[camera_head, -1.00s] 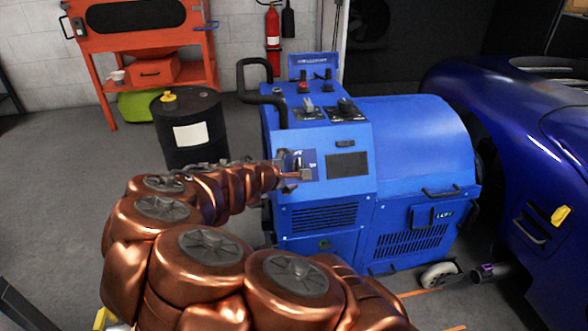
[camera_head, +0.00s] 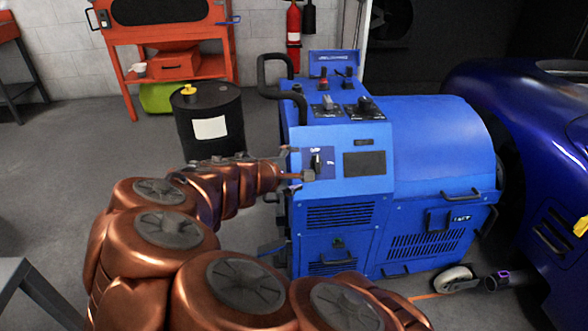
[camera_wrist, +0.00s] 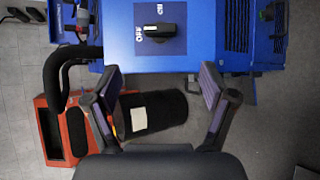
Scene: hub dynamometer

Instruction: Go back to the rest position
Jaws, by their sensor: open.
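My gripper (camera_wrist: 160,100) is open and empty in the wrist view, its two fingers spread apart below the blue panel. A black rotary switch (camera_wrist: 158,32) sits on that panel between the words OFF and ON, its handle lying crosswise in the picture. In the head view my gripper (camera_head: 290,178) is small, at the end of my copper-coloured arm, just left of the switch (camera_head: 316,162). The blue hub dynamometer (camera_head: 345,215) stands in front of the arm. The fingers appear apart from the switch.
A black drum (camera_head: 210,125) with a white label stands left of the dynamometer. An orange workbench (camera_head: 165,40) is at the back wall, with a red fire extinguisher (camera_head: 293,25) beside it. A blue car (camera_head: 520,130) is at the right. Grey floor (camera_head: 80,150) is clear at the left.

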